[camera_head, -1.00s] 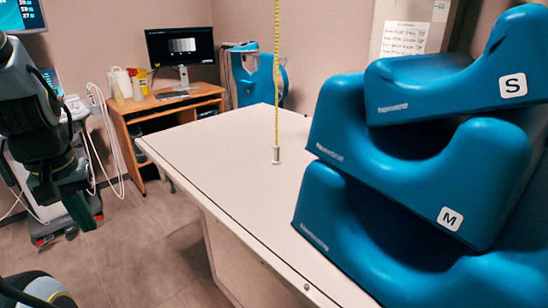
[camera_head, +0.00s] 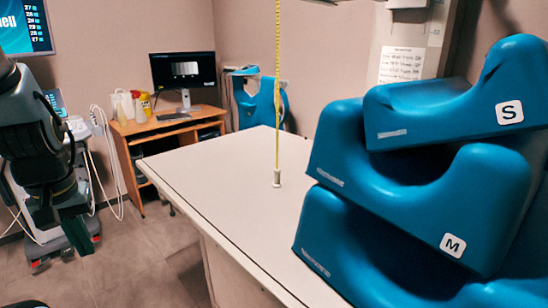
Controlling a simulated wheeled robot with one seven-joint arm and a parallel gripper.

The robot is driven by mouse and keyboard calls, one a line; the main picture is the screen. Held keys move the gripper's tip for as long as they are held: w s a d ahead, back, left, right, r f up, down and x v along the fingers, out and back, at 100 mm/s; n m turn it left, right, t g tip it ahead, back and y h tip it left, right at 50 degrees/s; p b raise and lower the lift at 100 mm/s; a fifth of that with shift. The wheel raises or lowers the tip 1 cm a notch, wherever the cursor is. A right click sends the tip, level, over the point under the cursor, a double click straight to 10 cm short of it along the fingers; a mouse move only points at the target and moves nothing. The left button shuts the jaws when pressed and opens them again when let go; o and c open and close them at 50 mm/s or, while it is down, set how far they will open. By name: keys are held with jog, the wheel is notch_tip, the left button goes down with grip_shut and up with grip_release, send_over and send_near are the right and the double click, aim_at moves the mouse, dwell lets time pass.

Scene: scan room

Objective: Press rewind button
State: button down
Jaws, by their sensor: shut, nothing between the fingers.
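A yellow tape measure (camera_head: 277,80) hangs straight down from above the picture's top edge over the white table. A small pale end piece (camera_head: 277,178) at its lower end is at the tabletop; whether it touches cannot be told. I cannot make out a rewind button on it or elsewhere. My gripper (camera_head: 77,234) is at the far left, at the lower end of my dark arm, pointing down and shut with nothing in it. It is well to the left of the table and the tape.
Large blue cushions marked S and M (camera_head: 400,180) are stacked on the right of the white table (camera_head: 215,170). A wooden desk (camera_head: 127,140) with a monitor (camera_head: 183,69) and bottles stands behind. A wheeled machine with cables is behind my arm.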

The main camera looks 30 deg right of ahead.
jog(key=w+d+r+m+t+h, duration=0.1)
jog(key=w+d+r+m+t, duration=0.15)
jog(key=w+d+r, duration=0.6)
jog(key=w+d+r+m+t+h, duration=0.1)
jog(key=w+d+r+m+t, duration=0.15)
jog(key=w+d+r, duration=0.6)
jog(key=s+d+r+m+t+h, duration=0.1)
jog(key=s+d+r+h, duration=0.1)
jog(key=d+r, duration=0.4)
jog(key=s+d+r+m+t+h, duration=0.1)
jog(key=d+r, duration=0.5)
jog(key=r, duration=0.9)
jog(key=s+d+r+m+h, duration=0.2)
jog(key=d+r, duration=0.5)
jog(key=r, duration=0.4)
jog(key=shift+s+r+m+t+h+p, duration=0.4)
jog(key=shift+s+h, duration=0.1)
jog(key=shift+s, duration=0.65)
jog(key=shift+d, duration=0.1)
jog(key=w+d+p, duration=0.1)
jog(key=d+p, duration=0.1)
jog(key=d, duration=0.6)
jog(key=shift+w+d+p, duration=0.2)
jog(key=shift+w+p, duration=0.15)
